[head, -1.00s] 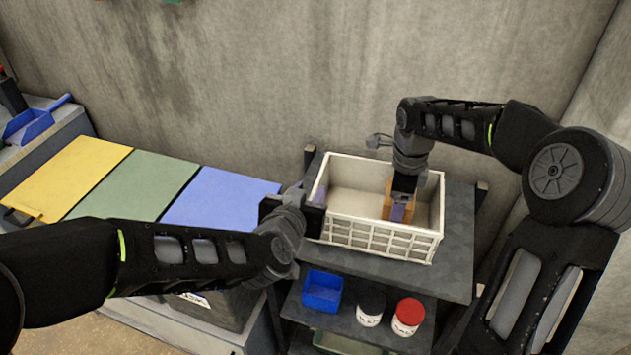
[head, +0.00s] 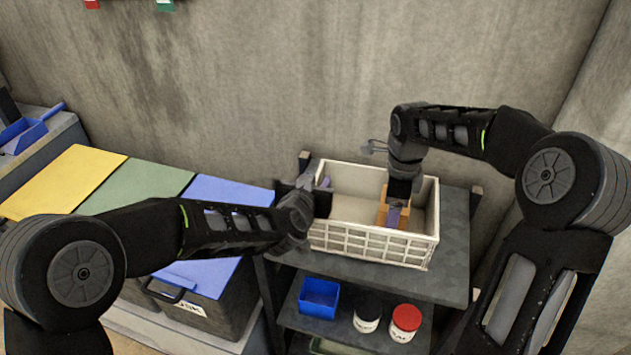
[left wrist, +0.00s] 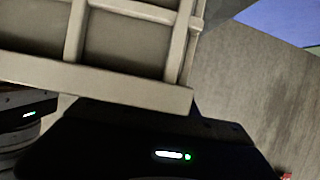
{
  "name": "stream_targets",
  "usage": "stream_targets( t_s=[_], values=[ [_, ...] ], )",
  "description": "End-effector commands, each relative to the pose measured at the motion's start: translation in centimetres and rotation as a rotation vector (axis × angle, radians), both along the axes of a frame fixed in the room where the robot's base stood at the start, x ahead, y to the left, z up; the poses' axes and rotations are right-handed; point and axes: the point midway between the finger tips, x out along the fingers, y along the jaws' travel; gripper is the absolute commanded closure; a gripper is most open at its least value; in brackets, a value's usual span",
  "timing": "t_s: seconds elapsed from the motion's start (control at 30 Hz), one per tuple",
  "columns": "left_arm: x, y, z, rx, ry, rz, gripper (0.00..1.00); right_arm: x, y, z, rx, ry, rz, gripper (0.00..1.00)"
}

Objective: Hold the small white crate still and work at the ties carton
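The small white crate (head: 375,243) stands on the top of a dark shelf unit. The crate's slatted side fills the upper left of the left wrist view (left wrist: 120,88), close to the gripper body. The orange-brown ties carton (head: 382,207) stands inside the crate toward the right. My right gripper (head: 394,214) points down at it, a purple finger before the carton; its grip is hidden.
The shelf below holds a blue bin (head: 319,298), a dark-lidded jar (head: 367,311) and a red-lidded jar (head: 405,322). Yellow, green and blue lidded bins (head: 65,180) stand to the left. A concrete wall is behind. The crate's left part looks empty.

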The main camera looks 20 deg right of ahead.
Motion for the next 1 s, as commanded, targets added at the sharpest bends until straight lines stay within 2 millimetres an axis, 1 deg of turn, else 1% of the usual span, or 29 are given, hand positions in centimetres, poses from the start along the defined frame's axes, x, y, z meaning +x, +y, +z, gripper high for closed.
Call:
stream_targets(
  t_s=[0.07,0.47,1.0],
  values=[
    [-0.01,0.02,0.02,0.000,0.000,0.000,0.67,0.02,0.01,0.02,-0.001,-0.001,0.000,0.79],
    [-0.02,0.02,0.03,0.000,0.000,0.000,1.00,0.02,0.01,0.02,0.000,0.000,0.000,0.79],
    [-0.03,0.03,0.04,0.000,0.000,0.000,1.00,0.01,0.00,0.02,0.000,0.000,0.000,0.79]
  ],
)
